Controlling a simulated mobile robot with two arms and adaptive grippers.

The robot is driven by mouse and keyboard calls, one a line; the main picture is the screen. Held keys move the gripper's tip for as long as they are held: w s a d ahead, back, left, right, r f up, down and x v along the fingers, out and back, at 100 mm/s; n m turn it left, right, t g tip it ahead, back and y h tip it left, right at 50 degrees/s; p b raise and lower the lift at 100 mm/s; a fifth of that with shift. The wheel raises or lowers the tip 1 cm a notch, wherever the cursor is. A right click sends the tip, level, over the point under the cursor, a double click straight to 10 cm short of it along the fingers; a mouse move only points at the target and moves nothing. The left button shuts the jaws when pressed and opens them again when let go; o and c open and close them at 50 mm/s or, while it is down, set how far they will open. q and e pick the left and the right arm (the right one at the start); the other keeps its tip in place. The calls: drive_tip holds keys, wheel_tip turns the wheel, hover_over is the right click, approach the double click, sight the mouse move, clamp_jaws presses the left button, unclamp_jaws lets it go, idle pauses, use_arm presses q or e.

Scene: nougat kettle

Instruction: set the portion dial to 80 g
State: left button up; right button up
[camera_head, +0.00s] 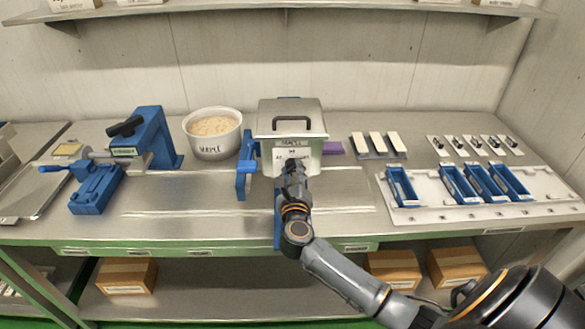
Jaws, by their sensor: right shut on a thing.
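A steel box-shaped machine (309,120) with a dark handle on its lid stands at the middle of the bench. A white label with dark print (280,154) shows on its front, partly covered. My right gripper (292,166) is up against this front face, fingers pointing at it, and is shut on the portion dial. The gripper hides the dial, so its pointer and the 80 g mark cannot be read. My left gripper is not in view.
A blue lever (244,165) stands just left of the machine. A white tub of pale grains (213,132) and a blue clamp device (155,137) are further left. At right are white bars (377,143) and a pale tray with blue moulds (430,210). The front bench strip is mostly clear.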

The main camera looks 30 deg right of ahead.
drive_tip(key=n+p, duration=0.5)
drive_tip(key=shift+r+p, duration=0.2)
drive_tip(key=shift+p, duration=0.15)
drive_tip(key=n+p, duration=0.1)
drive_tip(key=n, duration=0.1)
drive_tip(key=shift+f+n, duration=0.15)
drive_tip(key=shift+n, duration=0.15)
drive_tip(key=shift+f+n, duration=0.1)
drive_tip(key=shift+n, duration=1.1)
drive_tip(key=o, duration=1.1)
drive_tip(key=shift+o, duration=0.2)
drive_tip(key=v, duration=1.2)
